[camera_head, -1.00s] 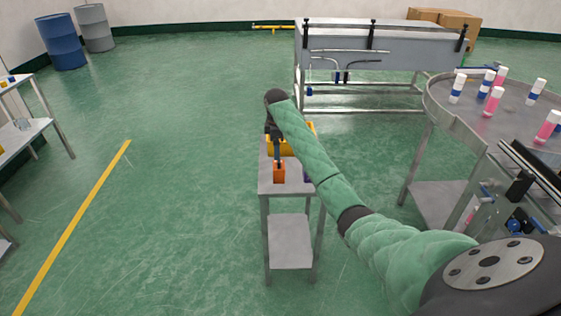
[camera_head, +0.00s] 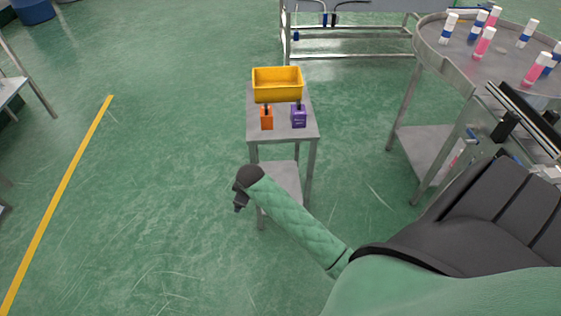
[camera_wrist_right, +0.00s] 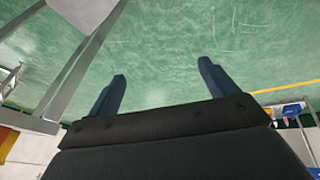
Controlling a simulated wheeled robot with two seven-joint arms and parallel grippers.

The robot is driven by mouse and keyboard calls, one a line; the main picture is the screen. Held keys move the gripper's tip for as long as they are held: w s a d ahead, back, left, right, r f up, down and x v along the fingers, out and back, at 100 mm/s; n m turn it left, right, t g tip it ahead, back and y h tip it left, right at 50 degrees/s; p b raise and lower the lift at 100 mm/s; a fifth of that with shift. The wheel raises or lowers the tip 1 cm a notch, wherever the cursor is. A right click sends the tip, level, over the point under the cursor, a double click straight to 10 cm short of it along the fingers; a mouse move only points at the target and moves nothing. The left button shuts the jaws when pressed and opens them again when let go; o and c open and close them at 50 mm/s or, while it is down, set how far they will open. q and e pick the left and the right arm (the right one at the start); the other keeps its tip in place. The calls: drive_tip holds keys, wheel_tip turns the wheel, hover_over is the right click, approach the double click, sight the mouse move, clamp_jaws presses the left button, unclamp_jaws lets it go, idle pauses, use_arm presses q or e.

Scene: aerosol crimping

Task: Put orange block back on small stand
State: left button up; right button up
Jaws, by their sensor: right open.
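The orange block (camera_head: 266,119) stands upright on the top of the small grey stand (camera_head: 283,133), near its front left, with a dark post on top. My right gripper (camera_head: 238,207) is in front of and below the stand top, apart from the block. In the right wrist view its two fingers (camera_wrist_right: 162,88) are spread with only green floor between them. My left gripper is in neither view.
A purple block (camera_head: 299,117) stands right of the orange one, and a yellow bin (camera_head: 277,86) sits behind them on the stand. A round table (camera_head: 437,58) with several bottles is at the right. Floor left of the stand is clear.

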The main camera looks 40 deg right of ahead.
drive_tip(key=s+a+f+m+g, duration=0.1)
drive_tip(key=s+a+f, duration=0.2)
drive_tip(key=s+f, duration=0.6)
drive_tip(key=s+a+f+m+g, duration=0.1)
drive_tip(key=s+a+f+m, duration=0.1)
drive_tip(key=s+f, duration=0.8)
drive_tip(key=s+a+f+m+g, duration=0.1)
drive_tip(key=s+a+f, duration=0.3)
drive_tip(key=s+f, duration=0.6)
drive_tip(key=s+m, duration=0.1)
drive_tip(key=s, duration=0.6)
drive_tip(key=shift+a, duration=0.3)
